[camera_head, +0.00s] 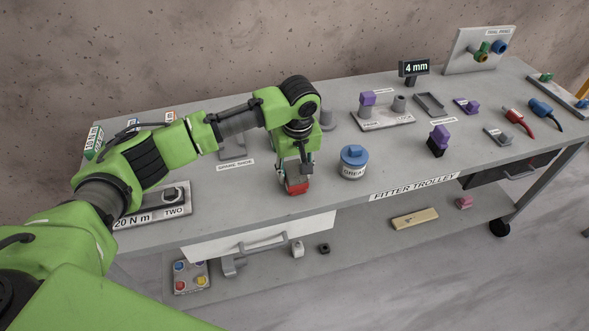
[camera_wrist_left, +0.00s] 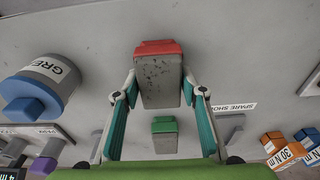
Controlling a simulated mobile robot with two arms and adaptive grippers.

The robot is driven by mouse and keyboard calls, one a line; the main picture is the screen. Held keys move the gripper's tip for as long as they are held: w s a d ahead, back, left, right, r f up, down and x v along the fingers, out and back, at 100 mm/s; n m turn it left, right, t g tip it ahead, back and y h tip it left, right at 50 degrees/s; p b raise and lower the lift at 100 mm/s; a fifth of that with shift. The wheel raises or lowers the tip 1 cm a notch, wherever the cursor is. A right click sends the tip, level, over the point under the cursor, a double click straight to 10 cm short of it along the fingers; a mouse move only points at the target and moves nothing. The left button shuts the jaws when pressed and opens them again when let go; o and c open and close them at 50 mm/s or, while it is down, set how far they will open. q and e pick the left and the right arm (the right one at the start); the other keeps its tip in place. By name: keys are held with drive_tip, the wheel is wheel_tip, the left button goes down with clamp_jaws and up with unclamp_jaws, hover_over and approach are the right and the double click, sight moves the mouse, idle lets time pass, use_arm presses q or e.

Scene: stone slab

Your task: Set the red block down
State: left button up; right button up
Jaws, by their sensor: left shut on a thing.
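The red block (camera_head: 297,187) is at the tips of my left gripper (camera_head: 294,176), low over the front part of the grey trolley top. In the left wrist view the block (camera_wrist_left: 158,47) shows a red end and a speckled grey face, between the teal fingers of my left gripper (camera_wrist_left: 160,92). The fingers are shut on its sides. I cannot tell whether its underside touches the trolley top. A grey piece with a green part (camera_wrist_left: 164,125) stands beyond it between the fingers. My right gripper is not in view.
A grease tin (camera_head: 353,163) with a blue lid stands just right of the block. The SPARE SHOE label (camera_head: 235,164) lies to its left. The trolley's front edge and an open white drawer (camera_head: 262,238) are close below. Bare surface (camera_head: 325,182) lies between block and tin.

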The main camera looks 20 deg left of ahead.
sight(296, 174)
use_arm(q)
drive_tip(key=shift+f, duration=0.1)
drive_tip(key=o, duration=1.3)
drive_tip(key=shift+f, duration=0.1)
drive_tip(key=r, duration=0.4)
drive_tip(key=r+b, duration=0.1)
drive_tip(key=r, duration=0.3)
drive_tip(key=s+d+r, duration=0.1)
drive_tip(key=r, duration=0.3)
drive_tip(key=shift+s+r, duration=0.1)
drive_tip(key=shift+r, duration=0.05)
